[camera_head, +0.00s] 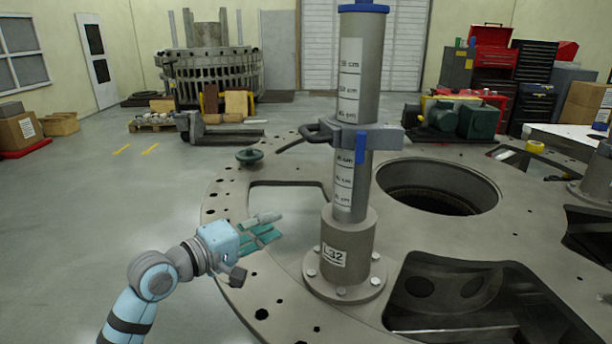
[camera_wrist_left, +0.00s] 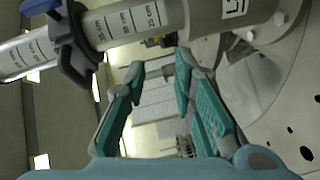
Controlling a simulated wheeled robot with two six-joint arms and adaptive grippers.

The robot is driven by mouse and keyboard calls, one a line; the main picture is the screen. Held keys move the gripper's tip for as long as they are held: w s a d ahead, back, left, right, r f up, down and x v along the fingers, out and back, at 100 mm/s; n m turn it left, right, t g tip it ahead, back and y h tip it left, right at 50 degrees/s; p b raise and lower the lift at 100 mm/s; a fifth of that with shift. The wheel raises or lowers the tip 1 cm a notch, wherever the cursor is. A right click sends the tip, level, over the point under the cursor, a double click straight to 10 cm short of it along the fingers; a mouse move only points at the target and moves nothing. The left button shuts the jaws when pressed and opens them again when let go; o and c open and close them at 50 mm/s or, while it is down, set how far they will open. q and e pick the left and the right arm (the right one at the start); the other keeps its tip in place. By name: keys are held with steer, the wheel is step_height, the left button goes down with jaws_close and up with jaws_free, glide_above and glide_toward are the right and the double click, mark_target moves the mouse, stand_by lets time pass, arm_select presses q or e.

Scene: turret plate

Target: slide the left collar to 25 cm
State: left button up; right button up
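The grey collar (camera_head: 385,136) sits around the upright post (camera_head: 360,85), between an upper and a lower scale label. It has a dark loop handle (camera_head: 317,132) on its left and a blue lever (camera_head: 361,147) at its front. The lower label's small figures (camera_head: 343,186) are hard to read. The post's base carries an L32 label (camera_head: 334,257). My left gripper (camera_head: 272,228) is open and empty, left of the post and below the collar, touching neither. In the left wrist view, the collar (camera_wrist_left: 72,45) lies left of the open fingers (camera_wrist_left: 161,66). My right gripper is not in view.
The round turret plate (camera_head: 225,205) has bolt holes, a rectangular opening (camera_head: 288,197) behind my left gripper and a large round opening (camera_head: 437,190) right of the post. Air left of the post is clear.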

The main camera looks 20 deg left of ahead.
mark_target(307, 135)
arm_select(q)
step_height(307, 135, up, 13)
steer(key=w+a+n+t+h, duration=0.2)
steer(key=a+n+t, duration=0.1)
steer(key=x, duration=0.4)
steer(key=p+x, duration=0.1)
steer(key=x, duration=0.4)
steer(key=f+x, duration=0.1)
steer(key=x, duration=0.4)
steer(key=shift+d, duration=0.35)
jaws_close()
